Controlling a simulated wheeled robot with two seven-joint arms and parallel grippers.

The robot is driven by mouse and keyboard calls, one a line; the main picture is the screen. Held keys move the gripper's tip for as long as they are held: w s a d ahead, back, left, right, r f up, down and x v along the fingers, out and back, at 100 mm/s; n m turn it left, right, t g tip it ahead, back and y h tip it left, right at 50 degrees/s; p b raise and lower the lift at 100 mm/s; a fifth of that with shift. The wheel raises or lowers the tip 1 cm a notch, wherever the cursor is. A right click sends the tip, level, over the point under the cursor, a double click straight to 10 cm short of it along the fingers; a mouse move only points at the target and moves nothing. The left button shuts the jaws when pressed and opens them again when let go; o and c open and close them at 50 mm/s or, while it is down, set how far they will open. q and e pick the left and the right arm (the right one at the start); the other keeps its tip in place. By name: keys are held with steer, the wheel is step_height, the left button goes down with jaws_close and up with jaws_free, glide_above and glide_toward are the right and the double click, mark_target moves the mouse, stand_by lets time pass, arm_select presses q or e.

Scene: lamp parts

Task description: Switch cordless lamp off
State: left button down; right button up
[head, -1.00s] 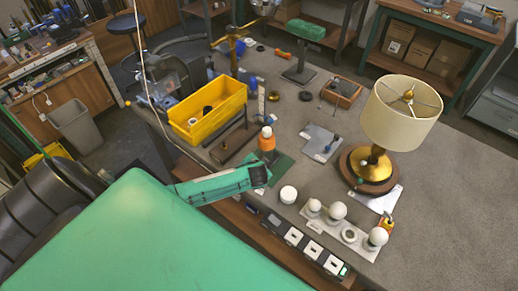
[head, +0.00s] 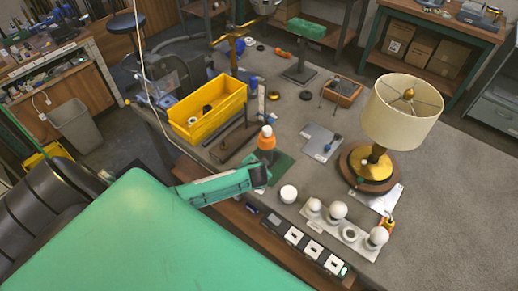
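The lamp (head: 402,112) stands upright on the right of the bench, with a cream drum shade and a round brass and dark wood base (head: 369,178). A brass knob shows inside the open top of the shade. My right gripper is not in view.
An orange bottle (head: 267,140) stands just beyond my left gripper. A yellow bin (head: 208,112) stands at left. The bench right of the lamp is clear.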

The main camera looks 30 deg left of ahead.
arm_select(q)
steer(key=shift+f, duration=0.25)
steer(key=shift+r, duration=0.1)
stand_by(0.4)
steer(key=shift+r+p, duration=0.55)
steer(key=shift+r, duration=0.05)
step_height(320, 180, up, 3)
steer(key=shift+f+p, duration=0.2)
steer(key=shift+p, duration=1)
steer(key=shift+r+b, duration=0.2)
steer(key=shift+b, duration=0.15)
steer(key=shift+r, duration=1.5)
